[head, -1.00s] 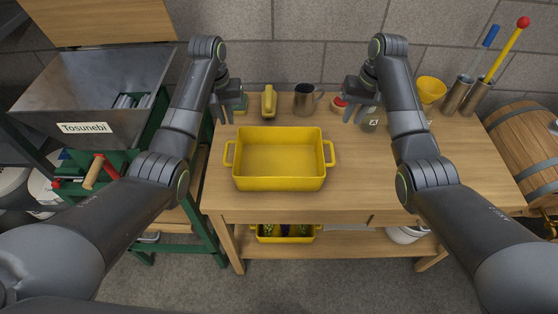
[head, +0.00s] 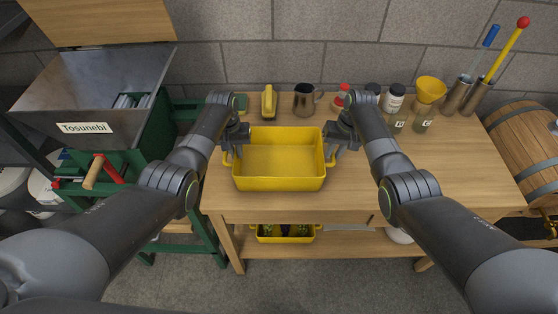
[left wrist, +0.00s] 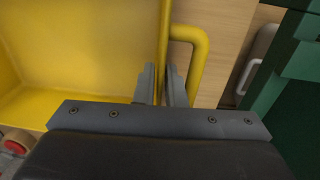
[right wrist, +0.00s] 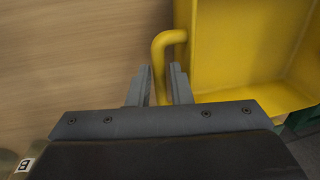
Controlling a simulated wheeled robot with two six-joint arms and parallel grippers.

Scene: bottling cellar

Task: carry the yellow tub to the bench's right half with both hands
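The yellow tub (head: 279,184) stands upright on the left half of the bench (head: 440,180) and looks empty. My left gripper (head: 231,152) is at its left end. In the left wrist view, the fingers (left wrist: 160,85) are close together on either side of the tub's wall, and the handle (left wrist: 201,55) loops beside them. My right gripper (head: 338,152) is at its right end. In the right wrist view, the fingers (right wrist: 160,82) are close on either side of the handle bar (right wrist: 160,52). Fingertip contact is partly hidden.
A yellow brush-like item (head: 269,102), a metal mug (head: 304,100), several jars (head: 394,98) and a yellow funnel (head: 431,89) stand along the back. The bench's right half is clear in front. A green-framed machine (head: 90,100) is at left, a barrel (head: 525,150) at right.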

